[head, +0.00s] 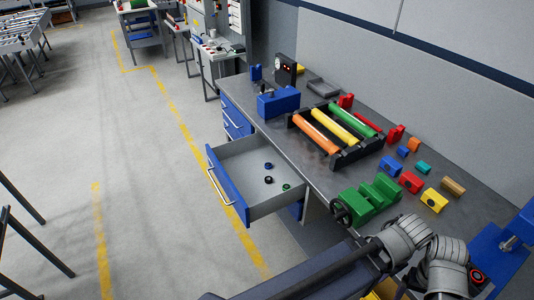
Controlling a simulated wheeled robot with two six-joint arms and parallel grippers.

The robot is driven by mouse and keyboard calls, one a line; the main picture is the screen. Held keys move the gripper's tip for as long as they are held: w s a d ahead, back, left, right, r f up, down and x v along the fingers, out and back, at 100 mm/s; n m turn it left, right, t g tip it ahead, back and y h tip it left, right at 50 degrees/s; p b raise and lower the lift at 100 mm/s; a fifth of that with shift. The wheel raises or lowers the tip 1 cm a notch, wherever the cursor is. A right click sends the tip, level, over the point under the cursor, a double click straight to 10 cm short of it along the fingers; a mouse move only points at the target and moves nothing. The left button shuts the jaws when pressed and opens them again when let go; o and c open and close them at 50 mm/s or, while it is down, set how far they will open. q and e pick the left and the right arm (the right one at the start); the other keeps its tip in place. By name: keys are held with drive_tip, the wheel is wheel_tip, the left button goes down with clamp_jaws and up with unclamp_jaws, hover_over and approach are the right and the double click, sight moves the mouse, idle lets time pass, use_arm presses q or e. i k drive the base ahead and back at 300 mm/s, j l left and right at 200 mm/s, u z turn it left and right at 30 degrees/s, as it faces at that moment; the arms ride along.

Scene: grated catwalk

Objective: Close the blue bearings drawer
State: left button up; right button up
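The blue-fronted drawer (229,188) is pulled well out from under the workbench, toward the left. Its long pale handle (219,175) runs along the blue front. Inside the grey drawer tray lie a few small round parts: two dark blue or black ones (268,180) and a green ring (286,187). No label can be read on the drawer. Grey arm links of mine show at the bottom right, apart from the drawer. I see no fingertips of either gripper.
The workbench top (290,152) carries a rack of coloured rollers (334,133), a green vise (368,200), a blue box (278,101) and several coloured blocks. Closed blue drawers (236,121) sit beyond the open one. The floor (150,190) left of the drawer is clear.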

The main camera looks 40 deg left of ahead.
sight(238, 165)
drive_tip(key=u, duration=1.95)
drive_tip(key=i+j+z, duration=0.65)
